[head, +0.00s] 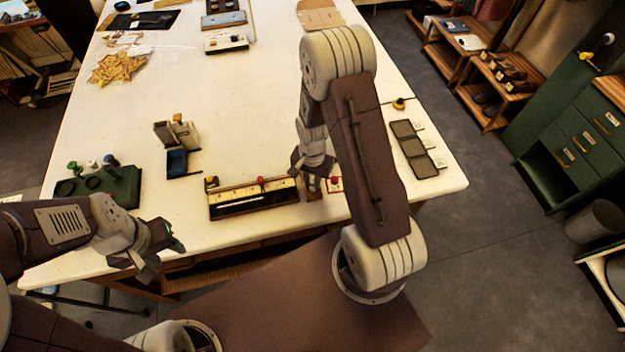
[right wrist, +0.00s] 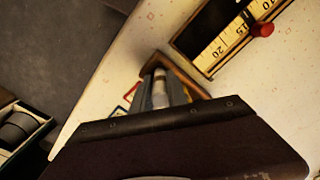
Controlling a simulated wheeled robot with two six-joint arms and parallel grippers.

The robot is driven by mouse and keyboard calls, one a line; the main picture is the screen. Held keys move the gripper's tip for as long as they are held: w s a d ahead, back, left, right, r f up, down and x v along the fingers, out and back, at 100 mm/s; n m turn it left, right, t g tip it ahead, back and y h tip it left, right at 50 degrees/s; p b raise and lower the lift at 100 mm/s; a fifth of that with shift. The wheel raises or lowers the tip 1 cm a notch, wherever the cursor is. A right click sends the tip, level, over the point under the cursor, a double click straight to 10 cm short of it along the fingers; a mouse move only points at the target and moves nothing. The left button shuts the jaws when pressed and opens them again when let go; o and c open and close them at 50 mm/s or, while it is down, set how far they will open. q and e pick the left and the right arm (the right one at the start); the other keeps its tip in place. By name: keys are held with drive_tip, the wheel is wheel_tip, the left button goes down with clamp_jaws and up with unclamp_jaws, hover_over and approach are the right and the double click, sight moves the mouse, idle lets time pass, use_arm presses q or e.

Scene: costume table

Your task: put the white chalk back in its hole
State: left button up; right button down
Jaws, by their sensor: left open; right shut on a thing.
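My right gripper (head: 314,181) is low over the table's front part, just right of the long ruler box. In the right wrist view its fingers (right wrist: 161,92) are shut on a pale, short cylinder, which looks like the white chalk (right wrist: 159,88). A brown wooden edge (right wrist: 183,78) shows right behind the fingertips; I cannot tell whether the chalk touches it. The chalk's hole cannot be made out. My left gripper (head: 158,250) is open and empty at the table's front edge, lower left.
The ruler box (head: 250,205) with a red knob (head: 260,180) lies left of the right gripper. A green stand (head: 118,190) with several knobs is at the left. A blue-black box (head: 177,163) stands behind. Dark pads (head: 411,146) lie at the right. The table's middle is clear.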

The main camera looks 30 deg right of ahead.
drive_tip(key=shift+f, duration=0.15)
drive_tip(key=c, duration=1.2)
unclamp_jaws()
drive_tip(key=shift+c, duration=0.2)
drive_tip(key=shift+r+p, duration=3.05)
drive_tip(key=shift+r, duration=0.55)
drive_tip(key=shift+f, duration=0.1)
drive_tip(key=s+a+f+n+t+b, duration=0.1)
drive_tip(key=s+a+n+b, duration=0.3)
drive_tip(key=s+n+b, duration=0.4)
drive_tip(key=f+n+b, duration=0.1)
drive_tip(key=b, duration=0.6)
drive_tip(key=shift+a+f+n, duration=0.15)
drive_tip(key=shift+a+n, duration=0.2)
drive_tip(key=shift+n, duration=0.05)
